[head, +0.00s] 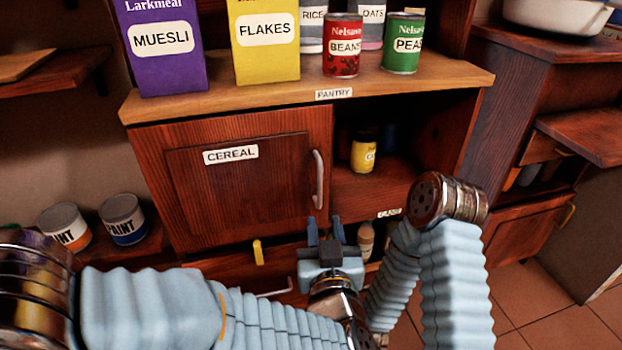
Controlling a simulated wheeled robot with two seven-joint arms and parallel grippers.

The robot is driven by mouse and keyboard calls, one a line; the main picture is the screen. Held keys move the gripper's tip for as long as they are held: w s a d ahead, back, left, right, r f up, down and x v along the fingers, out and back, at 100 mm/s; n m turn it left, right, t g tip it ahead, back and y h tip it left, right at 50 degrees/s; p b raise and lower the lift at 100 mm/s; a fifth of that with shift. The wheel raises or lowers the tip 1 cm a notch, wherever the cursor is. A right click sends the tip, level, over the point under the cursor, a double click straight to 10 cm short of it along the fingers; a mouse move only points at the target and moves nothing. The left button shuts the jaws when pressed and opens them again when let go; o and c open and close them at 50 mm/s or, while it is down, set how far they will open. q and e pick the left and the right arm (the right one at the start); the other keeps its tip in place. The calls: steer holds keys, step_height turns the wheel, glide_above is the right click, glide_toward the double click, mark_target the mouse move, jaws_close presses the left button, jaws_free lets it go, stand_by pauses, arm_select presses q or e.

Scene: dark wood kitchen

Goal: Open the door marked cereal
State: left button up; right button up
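The cabinet door marked cereal (240,185) is a dark wood panel with a white "CEREAL" label (231,154). It looks shut. Its pale vertical handle (318,180) is on the right side of the door. My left gripper (325,228) is just below the handle, fingers pointing up, with a gap between them and nothing held. I cannot tell how far in front of the door it is. My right arm shows at the right, but its gripper is not in view.
A pantry shelf (400,88) above holds a muesli box (163,70), a flakes box (266,62) and cans. An open compartment right of the door holds a yellow can (364,154). Paint cans (122,219) stand at left.

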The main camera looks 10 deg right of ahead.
mark_target(320, 181)
arm_select(q)
steer(key=w, duration=0.4)
steer(key=w+d, duration=0.1)
steer(key=w, duration=0.3)
steer(key=w+d+r, duration=0.1)
steer(key=w, duration=0.3)
steer(key=shift+w+d+b, duration=0.25)
steer(key=shift+w+b, duration=0.05)
steer(key=shift+w, duration=0.1)
jaws_close()
